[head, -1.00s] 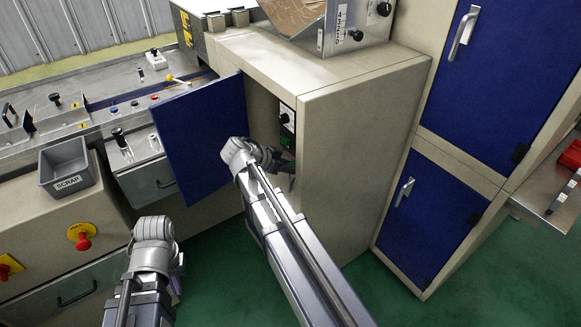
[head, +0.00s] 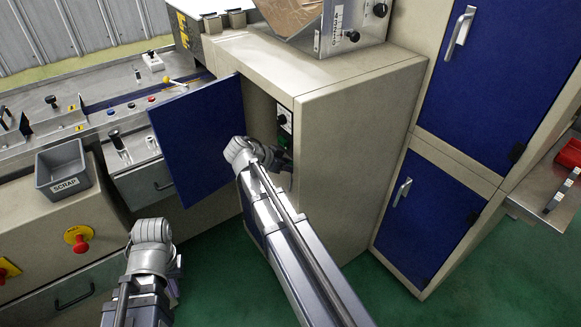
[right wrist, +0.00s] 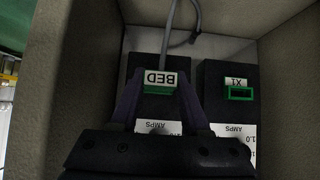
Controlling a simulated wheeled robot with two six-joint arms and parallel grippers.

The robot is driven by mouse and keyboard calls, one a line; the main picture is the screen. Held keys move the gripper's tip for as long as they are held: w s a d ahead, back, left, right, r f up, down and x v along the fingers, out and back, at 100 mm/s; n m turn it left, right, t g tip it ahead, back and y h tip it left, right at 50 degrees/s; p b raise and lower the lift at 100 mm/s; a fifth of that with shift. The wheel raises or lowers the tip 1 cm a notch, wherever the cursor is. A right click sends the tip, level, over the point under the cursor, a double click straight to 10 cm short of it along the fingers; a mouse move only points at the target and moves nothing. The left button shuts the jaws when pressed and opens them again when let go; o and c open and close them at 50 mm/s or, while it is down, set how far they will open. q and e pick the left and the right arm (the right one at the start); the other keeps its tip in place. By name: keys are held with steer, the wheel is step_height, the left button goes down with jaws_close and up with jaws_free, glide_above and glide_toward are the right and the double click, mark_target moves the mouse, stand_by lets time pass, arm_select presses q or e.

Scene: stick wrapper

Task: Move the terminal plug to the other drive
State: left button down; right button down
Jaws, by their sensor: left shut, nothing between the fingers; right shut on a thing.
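In the right wrist view, my right gripper (right wrist: 158,108) is shut on the terminal plug (right wrist: 146,88), a green-edged block behind a white BED label (right wrist: 160,78). It is in front of the left drive (right wrist: 147,67); whether the plug is seated or just clear of it cannot be told. A grey cable (right wrist: 167,35) runs up from the plug. The right drive (right wrist: 222,72), labelled X1, has a green socket (right wrist: 240,93) that looks empty. In the head view, the right gripper is mostly hidden inside the cabinet (head: 360,150). My left gripper (head: 177,272) is shut and empty, low at left.
The blue cabinet door (head: 197,145) stands open left of my right arm. The cabinet wall (right wrist: 75,60) is close on the left in the wrist view. A grey SCRAP bin (head: 64,170) and a red stop button (head: 81,243) are at far left.

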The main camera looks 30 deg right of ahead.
steer(key=shift+d, duration=0.45)
steer(key=shift+c, duration=1.5)
jaws_free()
steer(key=p+v, duration=0.5)
steer(key=v, duration=0.2)
steer(key=shift+a+r, duration=0.25)
steer(key=shift+a, duration=0.05)
steer(key=s+a+n+y+p, duration=0.3)
steer(key=s+a+n, duration=0.5)
steer(key=a, duration=0.5)
steer(key=s+a+n+y+p, duration=0.4)
steer(key=s+a+n, duration=0.4)
steer(key=a+n, duration=0.5)
steer(key=shift+a+f+g+y, duration=0.3)
steer(key=shift+a+g+y, duration=0.15)
steer(key=shift+y, duration=0.45)
